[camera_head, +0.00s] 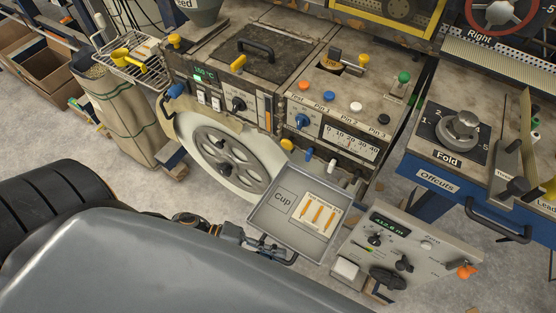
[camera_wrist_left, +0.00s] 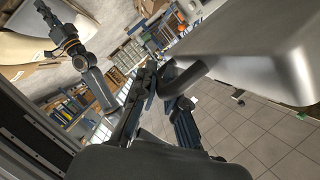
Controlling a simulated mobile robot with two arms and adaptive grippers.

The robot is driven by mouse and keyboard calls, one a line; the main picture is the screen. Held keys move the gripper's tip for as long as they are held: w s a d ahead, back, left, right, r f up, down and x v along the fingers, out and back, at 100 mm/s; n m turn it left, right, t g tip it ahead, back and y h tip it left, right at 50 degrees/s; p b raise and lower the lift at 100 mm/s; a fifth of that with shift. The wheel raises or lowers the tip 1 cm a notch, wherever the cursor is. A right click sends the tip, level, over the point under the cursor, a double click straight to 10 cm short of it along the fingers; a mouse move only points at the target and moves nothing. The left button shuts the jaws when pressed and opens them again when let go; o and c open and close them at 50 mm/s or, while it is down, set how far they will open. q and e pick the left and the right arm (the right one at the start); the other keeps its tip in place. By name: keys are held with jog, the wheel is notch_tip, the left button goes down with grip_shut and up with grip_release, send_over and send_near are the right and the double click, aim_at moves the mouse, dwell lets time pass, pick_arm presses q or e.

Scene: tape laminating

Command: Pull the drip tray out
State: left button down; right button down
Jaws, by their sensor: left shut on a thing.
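The drip tray (camera_head: 263,222) is a shallow grey metal tray at the lower front of the machine. It juts out toward me, with its inside in sight. A "Cup" label and a card with orange strips lie in it. My left gripper (camera_head: 268,246) is at the tray's near edge, shut on its handle, which the fingers partly hide.
A control box (camera_head: 425,245) with knobs stands close to the right of the tray. A large pale wheel (camera_head: 215,150) is to its left. The blue-framed fold table (camera_head: 415,150) is at the right. A dark tyre (camera_head: 50,195) lies at the left.

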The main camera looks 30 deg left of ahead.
pick_arm(q)
jog(key=shift+s, duration=0.1)
jog(key=c, duration=1.7)
grip_release()
jog(key=v, duration=1.2)
jog(key=shift+a, duration=0.15)
